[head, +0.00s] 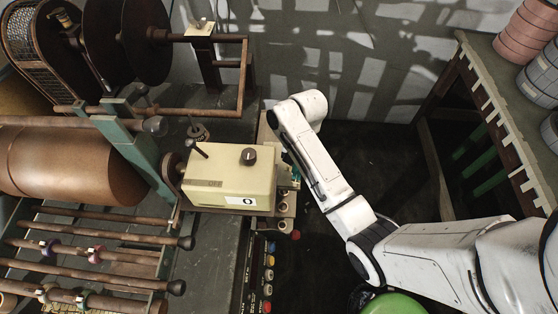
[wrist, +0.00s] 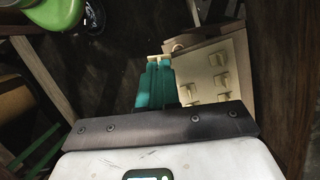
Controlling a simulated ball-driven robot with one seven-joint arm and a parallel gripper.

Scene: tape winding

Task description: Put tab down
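The cream counter box (head: 228,178) with a "0" label and a black knob is at the middle of the head view. My gripper (head: 290,163) is at its right side, mostly hidden behind my white arm. In the wrist view the teal fingers of my gripper (wrist: 158,66) lie close together, with no clear gap. A small pale piece (wrist: 158,58), possibly the tab, lies across their tips. I cannot tell whether it is held or only touched. Beside it is a beige panel (wrist: 212,72) with several small raised blocks.
A large brown roller (head: 70,167) and several rods are left of the box. Coloured buttons (head: 268,275) line the machine's edge below it. A rack with tape rolls (head: 523,35) stands at the upper right. The dark floor (head: 375,150) between is clear.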

